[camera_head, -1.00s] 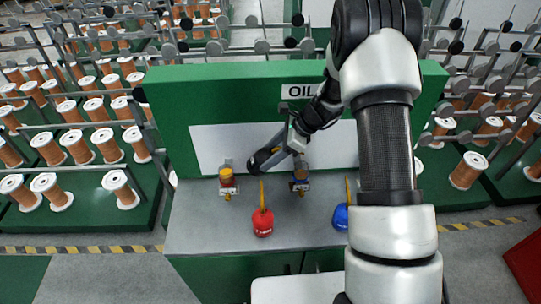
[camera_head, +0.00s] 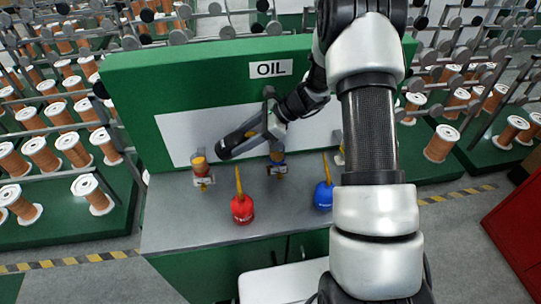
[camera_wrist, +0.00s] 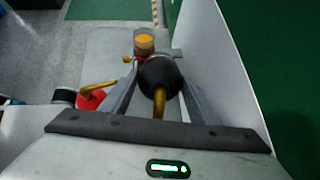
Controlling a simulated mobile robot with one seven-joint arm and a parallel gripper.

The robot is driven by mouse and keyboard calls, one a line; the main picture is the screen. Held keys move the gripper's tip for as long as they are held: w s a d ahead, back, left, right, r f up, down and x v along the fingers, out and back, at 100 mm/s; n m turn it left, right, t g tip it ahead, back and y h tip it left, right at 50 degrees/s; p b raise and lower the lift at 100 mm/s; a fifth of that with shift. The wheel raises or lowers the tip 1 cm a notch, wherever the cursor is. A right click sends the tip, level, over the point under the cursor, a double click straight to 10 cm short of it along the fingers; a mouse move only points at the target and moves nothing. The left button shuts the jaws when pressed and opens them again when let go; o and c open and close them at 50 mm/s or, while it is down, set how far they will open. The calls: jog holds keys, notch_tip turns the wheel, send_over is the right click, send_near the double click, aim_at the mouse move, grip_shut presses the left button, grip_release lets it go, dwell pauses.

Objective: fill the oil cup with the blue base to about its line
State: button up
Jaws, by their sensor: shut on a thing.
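The oil cup with the blue base (camera_head: 277,164) has an amber top and stands at the middle of the bench, against the back panel. I cannot make out its line or level. My gripper (camera_wrist: 158,75) is shut on a black oil can (camera_wrist: 160,72) with a yellow spout, which shows in the wrist view. In the head view the black can (camera_head: 229,146) is held above the bench, left of the blue-base cup. Another amber oil cup (camera_head: 201,168) stands to its left; an amber cup with a red base (camera_wrist: 144,43) shows past the can in the wrist view.
A red oil can (camera_head: 242,208) and a blue oil can (camera_head: 324,195), both with yellow spouts, stand on the bench (camera_head: 172,228). A green wall with an OIL sign (camera_head: 270,69) rises behind. A third cup (camera_head: 340,150) is partly hidden by my arm.

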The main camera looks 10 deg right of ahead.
jog(key=shift+d+r+y+b, duration=0.2)
jog(key=shift+y+b, duration=0.6)
jog(key=shift+b, duration=0.3)
jog(key=shift+r+y+b, duration=0.2)
jog(key=shift+y+b, duration=0.1)
dwell(0.8)
jog(key=shift+d+r+y, duration=0.1)
jog(key=shift+r+y, duration=0.2)
jog(key=shift+r, duration=0.1)
jog(key=shift+b, duration=0.35)
dwell(0.5)
jog(key=shift+s+d+r+t+y, duration=0.1)
jog(key=shift+d+r+t+y, duration=0.05)
jog(key=shift+r+t+y, duration=0.2)
jog(key=shift+y, duration=0.25)
dwell(0.5)
jog(key=shift+d+r+b, duration=0.15)
jog(key=shift+r+b, duration=0.2)
dwell(3.1)
